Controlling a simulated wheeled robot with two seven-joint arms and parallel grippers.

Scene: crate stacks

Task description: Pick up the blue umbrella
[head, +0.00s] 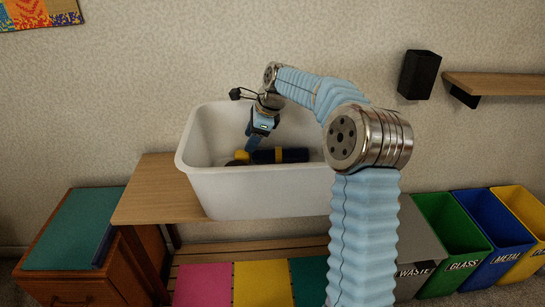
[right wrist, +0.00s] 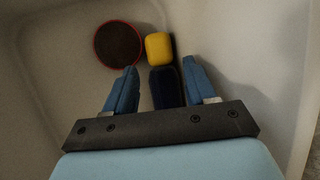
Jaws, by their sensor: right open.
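A dark blue, roll-shaped thing (head: 294,155), which looks like the folded blue umbrella, lies in the white tub (head: 262,192). A yellow piece (head: 241,155) lies in line with it at its left. My right gripper (head: 252,147) reaches down into the tub over the left part of these things. In the right wrist view my right gripper (right wrist: 158,72) is open, with a dark navy part (right wrist: 164,88) and a yellow block (right wrist: 158,47) showing between and beyond its fingers. I cannot tell whether the fingers touch anything. My left gripper is out of view.
A round, red-rimmed brown thing (right wrist: 118,45) lies in the tub beside the yellow block. The tub's walls rise around the gripper. The tub stands on a wooden table (head: 150,195). Sorting bins (head: 450,230) stand at the right, a wooden cabinet (head: 85,285) at the left.

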